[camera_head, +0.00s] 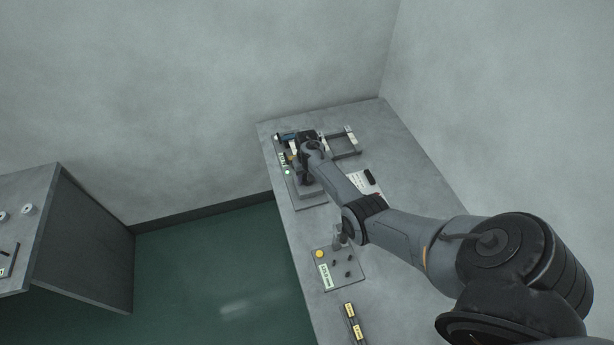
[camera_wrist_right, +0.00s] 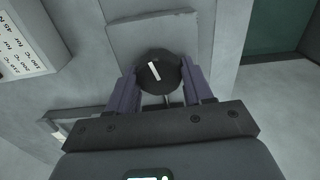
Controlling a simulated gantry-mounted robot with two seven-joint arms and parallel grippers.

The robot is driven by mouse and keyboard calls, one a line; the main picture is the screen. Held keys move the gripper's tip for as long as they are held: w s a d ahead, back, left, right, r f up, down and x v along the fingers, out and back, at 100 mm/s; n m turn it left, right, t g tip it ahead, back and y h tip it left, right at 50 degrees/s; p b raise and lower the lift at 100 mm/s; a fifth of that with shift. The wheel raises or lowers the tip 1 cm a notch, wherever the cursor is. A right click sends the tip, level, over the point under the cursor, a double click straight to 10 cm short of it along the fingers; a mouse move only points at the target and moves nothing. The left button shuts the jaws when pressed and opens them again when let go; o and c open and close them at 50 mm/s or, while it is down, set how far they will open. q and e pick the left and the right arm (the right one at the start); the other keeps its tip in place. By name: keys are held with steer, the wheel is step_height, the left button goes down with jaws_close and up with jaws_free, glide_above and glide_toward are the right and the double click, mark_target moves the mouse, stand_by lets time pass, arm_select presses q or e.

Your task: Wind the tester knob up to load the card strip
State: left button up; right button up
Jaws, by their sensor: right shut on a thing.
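In the right wrist view a round black tester knob (camera_wrist_right: 158,74) with a white pointer mark sits between the two purple-grey fingers of my right gripper (camera_wrist_right: 159,85). The fingers are shut on the knob, one on each side. In the head view my right arm reaches over the bench to the tester (camera_head: 310,190) at its far end. The right gripper and my arm hide the knob and most of the tester there. I cannot make out the card strip for certain. My left gripper is not in view.
The grey bench (camera_head: 285,235) also holds a dark frame (camera_head: 345,142), a white sheet with a black item (camera_head: 365,181), a plate with a yellow button (camera_head: 320,254) and labelled bars (camera_head: 352,322). Another bench (camera_head: 40,190) stands at left across green floor.

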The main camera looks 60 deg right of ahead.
steer(key=o, duration=1)
steer(key=shift+r, duration=0.5)
step_height(320, 180, up, 9)
steer(key=shift+f+p, duration=0.2)
steer(key=shift+p, duration=0.6)
steer(key=shift+r, duration=0.6)
